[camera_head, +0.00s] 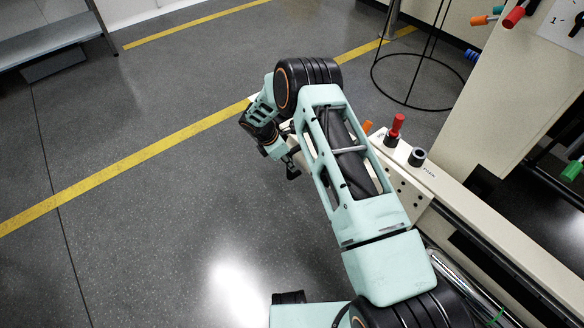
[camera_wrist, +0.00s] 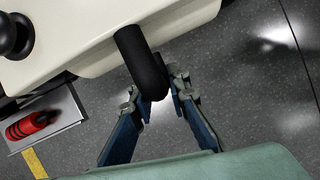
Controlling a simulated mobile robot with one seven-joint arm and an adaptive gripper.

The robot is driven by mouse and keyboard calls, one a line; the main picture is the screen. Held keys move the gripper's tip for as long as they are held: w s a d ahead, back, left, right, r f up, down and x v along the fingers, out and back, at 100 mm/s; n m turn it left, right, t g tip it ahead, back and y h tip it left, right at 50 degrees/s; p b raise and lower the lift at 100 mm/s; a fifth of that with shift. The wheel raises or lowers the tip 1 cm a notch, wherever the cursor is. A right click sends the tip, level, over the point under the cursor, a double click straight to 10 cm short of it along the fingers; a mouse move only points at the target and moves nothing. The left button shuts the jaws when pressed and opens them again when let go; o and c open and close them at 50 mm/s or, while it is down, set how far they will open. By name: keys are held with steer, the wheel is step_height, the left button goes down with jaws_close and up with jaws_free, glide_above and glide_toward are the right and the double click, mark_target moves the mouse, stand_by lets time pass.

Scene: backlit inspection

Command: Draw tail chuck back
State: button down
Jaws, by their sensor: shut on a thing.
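A black rounded handle (camera_wrist: 140,55) sticks out from a cream-coloured housing (camera_wrist: 90,55) in the wrist view. My gripper (camera_wrist: 158,92) has its two blue-grey fingers around the handle's free end and is shut on it. In the head view, my gripper (camera_head: 290,163) shows only in part at the left of the cream housing (camera_head: 407,187). My arm hides the handle there. I cannot tell which part of the housing is the tail chuck.
A red knob (camera_head: 396,127) and a black round knob (camera_head: 417,157) stand on the housing's top. A long cream bed with dark rails (camera_head: 490,240) runs to the lower right. A black wire stand (camera_head: 420,80) is behind. Open floor (camera_head: 130,230) lies at left.

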steer(key=shift+w+a, duration=0.15)
steer(key=c, duration=1.8)
jaws_free()
steer(key=shift+c, duration=0.2)
steer(key=shift+r, duration=0.15)
steer(key=v, duration=1.1)
steer(key=shift+s+a+r, duration=0.2)
steer(key=shift+r, duration=0.15)
